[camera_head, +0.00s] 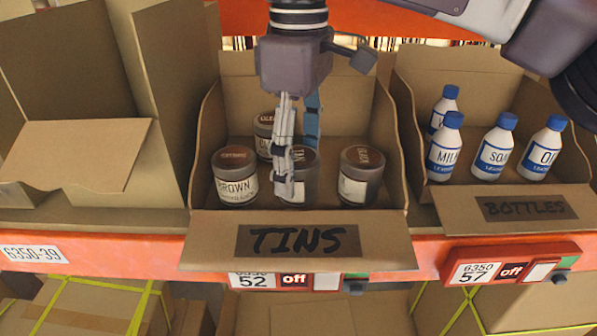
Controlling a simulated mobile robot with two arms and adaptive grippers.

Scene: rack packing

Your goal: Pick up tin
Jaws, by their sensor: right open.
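Several tins with dark brown lids stand upright in the open cardboard box marked TINS (299,240). One tin (235,178) is at the front left, with BROWN on its pale label. Another tin (263,134) stands behind it. A tin (302,185) at the front middle is partly hidden by my right gripper. A further tin (361,178) is at the front right. My right gripper (297,163) points down into the box at the middle tin. Its fingers are apart, and I cannot tell whether they touch the tin. My left gripper is not in view.
A cardboard box marked BOTTLES (527,207) with several blue-capped white bottles (495,148) stands to the right. A cardboard box (75,155) with a folded-out flap stands to the left. The orange shelf edge (130,255) runs below. The tins box's side walls flank the gripper.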

